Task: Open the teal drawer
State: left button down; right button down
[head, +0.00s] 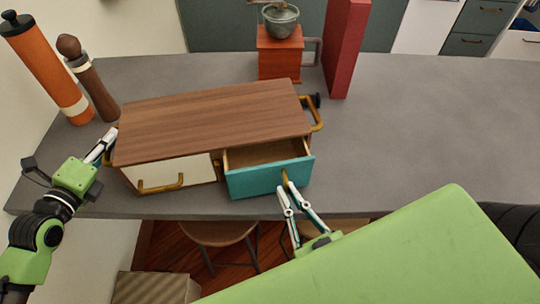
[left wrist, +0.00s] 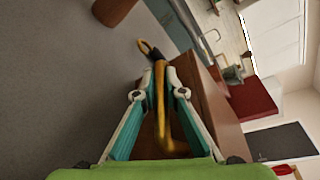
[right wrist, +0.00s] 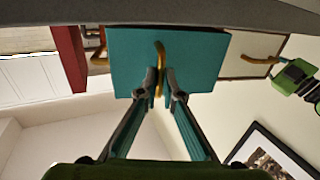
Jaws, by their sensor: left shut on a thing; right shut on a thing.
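The teal drawer (head: 268,180) sits at the right of the front of a small wooden-topped cabinet (head: 205,115) on the grey table. It is pulled partly out, with its empty-looking inside showing. My right gripper (head: 284,187) is shut on the drawer's gold handle (right wrist: 160,50), in front of the teal face; its fingertips (right wrist: 160,74) close around the handle in the right wrist view. My left gripper (head: 110,138) is at the cabinet's left side, shut on the gold side handle (left wrist: 162,112); the cabinet partly hides this grip in the head view.
A white drawer (head: 165,172) with a gold handle is closed beside the teal one. A coffee grinder (head: 280,55) and red book (head: 345,45) stand behind. An orange cylinder (head: 48,70) and brown mill (head: 88,80) stand back left. The table's right is clear.

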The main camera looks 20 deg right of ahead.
jog(key=s, duration=0.5)
jog(key=shift+s+a+f, duration=0.1)
jog(key=shift+a+f, duration=0.1)
jog(key=shift+a, duration=0.15)
jog(key=c, duration=2)
grip_release()
jog(key=shift+c, duration=0.2)
jog(key=shift+r, duration=0.1)
jog(key=s, duration=1.2)
jog(key=shift+s, duration=0.15)
